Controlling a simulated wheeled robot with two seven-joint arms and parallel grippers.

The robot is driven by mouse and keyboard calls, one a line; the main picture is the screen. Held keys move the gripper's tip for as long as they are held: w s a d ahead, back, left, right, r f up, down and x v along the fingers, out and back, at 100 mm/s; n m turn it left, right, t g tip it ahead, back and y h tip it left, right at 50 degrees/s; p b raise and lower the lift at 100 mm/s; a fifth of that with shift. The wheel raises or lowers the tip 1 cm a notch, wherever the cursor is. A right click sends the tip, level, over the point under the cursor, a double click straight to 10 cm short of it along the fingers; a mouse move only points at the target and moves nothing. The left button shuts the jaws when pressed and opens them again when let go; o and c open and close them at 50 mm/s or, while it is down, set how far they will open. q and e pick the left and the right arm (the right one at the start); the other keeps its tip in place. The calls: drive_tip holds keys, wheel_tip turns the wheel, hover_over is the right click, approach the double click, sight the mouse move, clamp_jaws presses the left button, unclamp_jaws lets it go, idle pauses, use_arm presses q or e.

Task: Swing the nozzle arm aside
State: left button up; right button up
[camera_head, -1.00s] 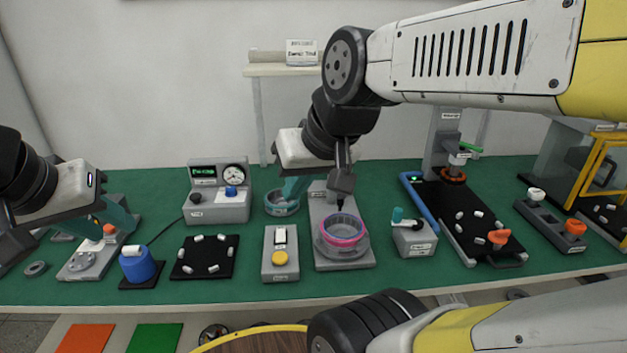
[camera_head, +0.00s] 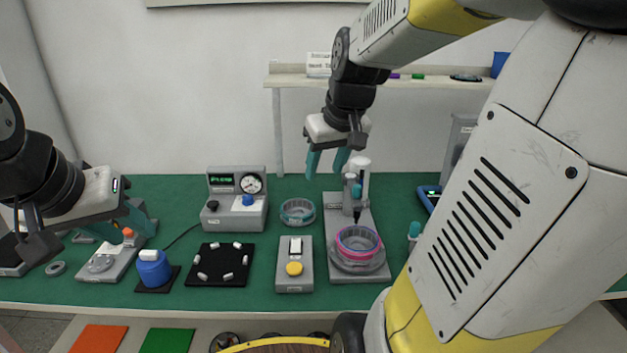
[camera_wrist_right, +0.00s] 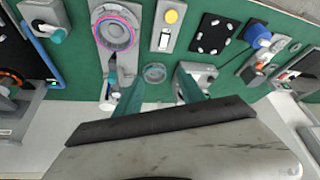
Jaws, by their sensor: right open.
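The nozzle station (camera_head: 372,272) is a grey base with a round turntable carrying a pink and blue ring (camera_head: 358,240). The station also shows in the right wrist view (camera_wrist_right: 128,68), left of the gripper. My left gripper (camera_head: 130,224) is by an orange-knobbed fixture; its jaw gap is unclear.
A clear ring (camera_head: 297,212) lies left of the post. My right arm hides much of the right side.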

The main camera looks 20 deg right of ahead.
drive_tip(key=w+d+f, duration=0.4)
drive_tip(key=w+d, duration=0.3)
drive_tip(key=g, duration=0.1)
hover_over(358, 186)
drive_tip(key=s, duration=0.3)
wheel_tip(358, 186, down, 6)
drive_tip(key=r, duration=0.1)
drive_tip(key=shift+n, duration=0.4)
drive_tip(key=x, duration=0.8)
drive_tip(key=shift+w+d, duration=0.15)
drive_tip(key=shift+w, duration=0.05)
drive_tip(key=shift+r, duration=0.1)
clamp_jaws()
